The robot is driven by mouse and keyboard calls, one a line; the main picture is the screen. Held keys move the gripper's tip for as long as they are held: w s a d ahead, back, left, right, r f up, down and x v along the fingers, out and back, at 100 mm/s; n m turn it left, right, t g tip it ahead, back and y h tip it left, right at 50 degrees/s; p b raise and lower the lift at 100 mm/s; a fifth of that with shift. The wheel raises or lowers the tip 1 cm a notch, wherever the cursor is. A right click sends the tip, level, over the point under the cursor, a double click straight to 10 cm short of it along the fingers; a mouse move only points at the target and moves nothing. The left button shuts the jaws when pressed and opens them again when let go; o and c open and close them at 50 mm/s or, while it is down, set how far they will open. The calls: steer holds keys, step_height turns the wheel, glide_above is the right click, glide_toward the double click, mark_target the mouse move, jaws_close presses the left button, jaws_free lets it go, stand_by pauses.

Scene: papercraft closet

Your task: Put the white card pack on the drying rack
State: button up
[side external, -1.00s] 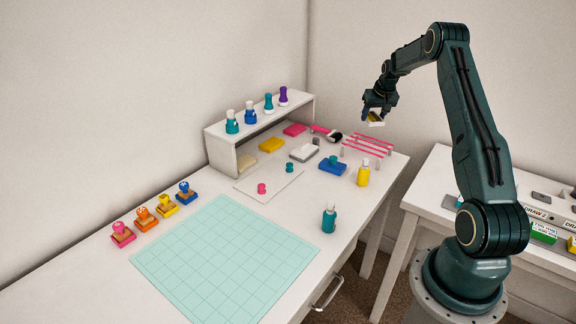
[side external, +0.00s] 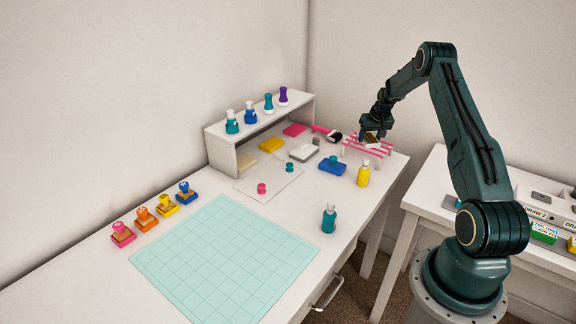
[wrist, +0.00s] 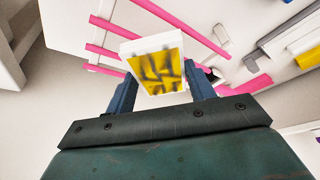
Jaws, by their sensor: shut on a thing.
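The white card pack (wrist: 152,44), a white block with a yellow, dark-marked face, is between the two fingers of my gripper (wrist: 160,92) in the wrist view. In the side view it shows small and partly hidden (side external: 371,141) under my gripper (side external: 374,134). My gripper is shut on the pack. The drying rack (side external: 366,150), with pink bars on pale supports, stands at the desk's back right corner. The pack is over the rack bars; I cannot tell whether it touches them. The pink bars (wrist: 180,22) also show behind the pack in the wrist view.
A yellow bottle (side external: 363,174) and a blue ink pad (side external: 333,166) stand in front of the rack. A pink-handled roller (side external: 327,133) lies to its left. A grey-white pad (side external: 304,152) and a white shelf (side external: 222,152) are further left.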

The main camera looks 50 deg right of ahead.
steer(key=shift+f, duration=0.25)
steer(key=shift+f, duration=0.15)
steer(key=o, duration=1)
steer(key=v, duration=1.2)
steer(key=shift+r, duration=0.2)
steer(key=shift+w, duration=0.1)
